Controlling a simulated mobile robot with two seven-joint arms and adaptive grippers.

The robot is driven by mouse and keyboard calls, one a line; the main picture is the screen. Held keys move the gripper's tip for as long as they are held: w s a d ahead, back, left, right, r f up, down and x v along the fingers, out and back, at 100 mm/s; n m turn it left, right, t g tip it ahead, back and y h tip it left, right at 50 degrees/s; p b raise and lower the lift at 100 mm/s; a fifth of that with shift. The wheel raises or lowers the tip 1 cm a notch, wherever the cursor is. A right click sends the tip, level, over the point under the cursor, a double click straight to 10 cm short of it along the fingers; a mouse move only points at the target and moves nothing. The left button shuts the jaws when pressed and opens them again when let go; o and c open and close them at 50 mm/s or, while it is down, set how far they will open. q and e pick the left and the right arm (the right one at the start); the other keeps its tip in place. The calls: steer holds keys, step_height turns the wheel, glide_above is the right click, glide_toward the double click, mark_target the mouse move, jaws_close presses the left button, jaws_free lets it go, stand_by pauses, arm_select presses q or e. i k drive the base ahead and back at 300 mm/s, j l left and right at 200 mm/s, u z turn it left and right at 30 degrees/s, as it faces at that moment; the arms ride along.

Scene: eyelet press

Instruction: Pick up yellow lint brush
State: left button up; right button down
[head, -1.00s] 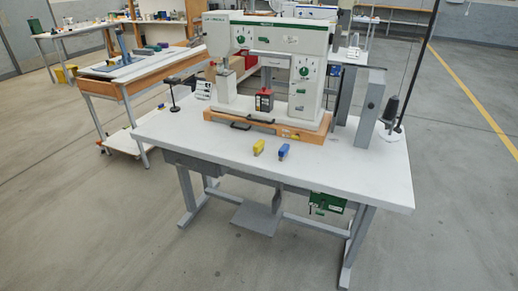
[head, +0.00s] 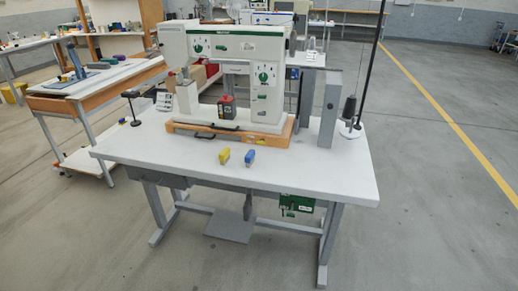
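The yellow lint brush (head: 224,156) is a small yellow block on the white table (head: 300,176), near the middle of its front half. A similar blue piece (head: 250,156) lies just to its right, a small gap apart. Neither of my grippers shows in the head view, and nothing is touching the yellow brush.
The white and green eyelet press (head: 267,102) stands on an orange base (head: 270,141) behind the brush. A red and black box (head: 226,107) sits on that base. A dark thread cone (head: 349,108) and pole are at the right. The table's front and the floor before it are clear.

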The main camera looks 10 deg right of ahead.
mark_target(224, 156)
steer(key=i+j+z, duration=0.1)
steer(key=z, duration=0.35)
steer(key=i+j+z, duration=0.1)
steer(key=z, duration=0.3)
steer(key=i+j+z, duration=0.2)
steer(key=j, duration=0.3)
steer(key=j+z, duration=0.2)
steer(key=j, duration=0.3)
